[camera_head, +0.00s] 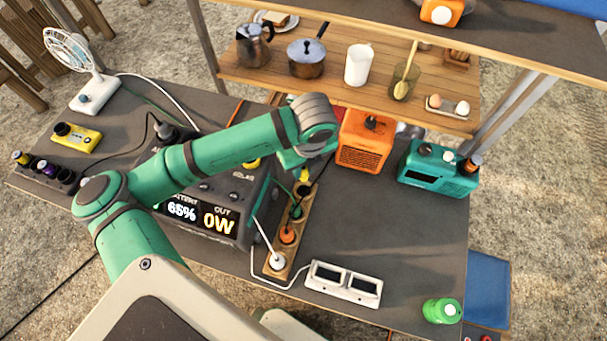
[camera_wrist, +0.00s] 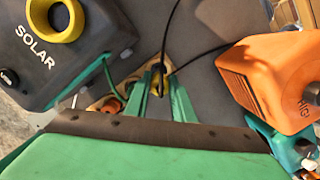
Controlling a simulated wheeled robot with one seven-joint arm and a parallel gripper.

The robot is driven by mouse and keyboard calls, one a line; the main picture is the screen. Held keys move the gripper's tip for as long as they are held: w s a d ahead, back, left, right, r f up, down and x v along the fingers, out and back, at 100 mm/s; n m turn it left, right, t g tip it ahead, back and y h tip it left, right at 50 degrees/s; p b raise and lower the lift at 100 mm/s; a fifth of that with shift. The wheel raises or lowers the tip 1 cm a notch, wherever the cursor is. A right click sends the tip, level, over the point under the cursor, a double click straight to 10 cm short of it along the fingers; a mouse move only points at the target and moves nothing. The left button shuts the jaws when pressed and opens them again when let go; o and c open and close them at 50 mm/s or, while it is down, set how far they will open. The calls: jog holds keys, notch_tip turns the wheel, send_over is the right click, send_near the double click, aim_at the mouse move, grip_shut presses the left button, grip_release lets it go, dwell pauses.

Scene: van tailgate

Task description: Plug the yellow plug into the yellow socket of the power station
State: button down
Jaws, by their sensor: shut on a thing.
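The power station (camera_head: 228,205) is a dark box with a lit display reading 65% and 0W. Its yellow socket (camera_head: 252,163) is partly hidden by my arm; in the wrist view it is a yellow ring (camera_wrist: 57,18) at top left, empty. The yellow plug (camera_wrist: 157,78) is between my gripper's fingers (camera_wrist: 161,88), which are shut on it. A black cable runs from it. In the head view the plug (camera_head: 304,174) shows at the far end of the wooden plug rack (camera_head: 268,238), right of the station. I cannot tell whether it still touches the rack.
Orange (camera_head: 287,235) and white (camera_head: 277,261) plugs stand in the rack. An orange box (camera_head: 365,142) and a teal radio (camera_head: 437,170) stand to the right. A white double-panel device (camera_head: 343,283) lies in front. The table at centre right is clear.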

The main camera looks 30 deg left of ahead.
notch_tip(320, 180, up, 16)
jog(key=shift+f, duration=0.25)
dwell(0.7)
jog(key=shift+w, duration=0.1)
jog(key=s+a, duration=0.6)
jog(key=a, duration=0.6)
jog(key=shift+s, duration=0.35)
jog(key=shift+d+f, duration=0.1)
jog(key=shift+w+f, duration=0.1)
jog(key=shift+f, duration=1.8)
jog(key=shift+f, duration=1.6)
